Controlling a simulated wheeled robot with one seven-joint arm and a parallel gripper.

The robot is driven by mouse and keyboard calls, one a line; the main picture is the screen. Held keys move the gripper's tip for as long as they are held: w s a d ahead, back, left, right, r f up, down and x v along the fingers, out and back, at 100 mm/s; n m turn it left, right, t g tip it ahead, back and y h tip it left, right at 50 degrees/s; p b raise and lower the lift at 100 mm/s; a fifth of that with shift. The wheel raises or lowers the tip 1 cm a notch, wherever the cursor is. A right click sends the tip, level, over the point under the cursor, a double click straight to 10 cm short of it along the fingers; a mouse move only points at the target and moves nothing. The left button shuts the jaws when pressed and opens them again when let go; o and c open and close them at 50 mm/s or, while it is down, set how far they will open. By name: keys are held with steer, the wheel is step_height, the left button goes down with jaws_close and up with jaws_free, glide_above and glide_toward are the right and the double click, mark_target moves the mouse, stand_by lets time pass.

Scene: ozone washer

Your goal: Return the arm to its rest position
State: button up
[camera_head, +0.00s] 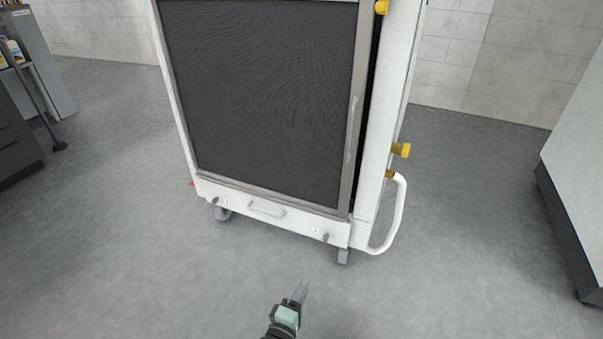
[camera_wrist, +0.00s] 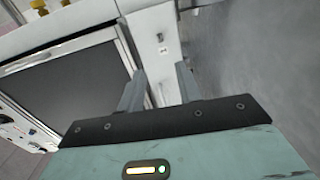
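My gripper (camera_head: 301,291) shows at the bottom middle of the head view, low over the grey floor and in front of the washer. In the wrist view, its two grey fingers (camera_wrist: 160,88) stand apart with nothing between them. The ozone washer (camera_head: 265,100) is a white wheeled cabinet with a large dark door panel, which looks closed. The wrist view shows the cabinet tilted, with its dark panel (camera_wrist: 70,85) at left. My gripper is apart from the washer. Most of my arm is out of view.
A white pipe handle (camera_head: 398,215) and yellow knobs (camera_head: 401,150) stick out at the washer's right side. A grey cabinet with bottles (camera_head: 12,52) stands at the far left. A white unit (camera_head: 580,160) stands at the right edge. The floor in front is clear.

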steer(key=shift+r, duration=0.1)
steer(key=s+d+r+m+g+y+p, duration=0.25)
steer(key=s+d+r+g, duration=0.35)
steer(key=r, duration=0.9)
steer(key=s+d+r+m+g+y+p, duration=0.1)
steer(key=s+d+r+g+y+p, duration=0.35)
steer(key=r, duration=1.05)
steer(key=s+d+r+m+g+y, duration=0.15)
steer(key=s+d+r+g, duration=0.35)
steer(key=s+r, duration=0.75)
step_height(320, 180, up, 40)
steer(key=w+a+g+p, duration=0.1)
steer(key=w+p, duration=0.1)
steer(key=p, duration=3.6)
steer(key=shift+w+a+r+m+h, duration=0.15)
steer(key=shift+w+r+m+h, duration=0.15)
steer(key=shift+w+h, duration=0.15)
steer(key=shift+f, duration=0.1)
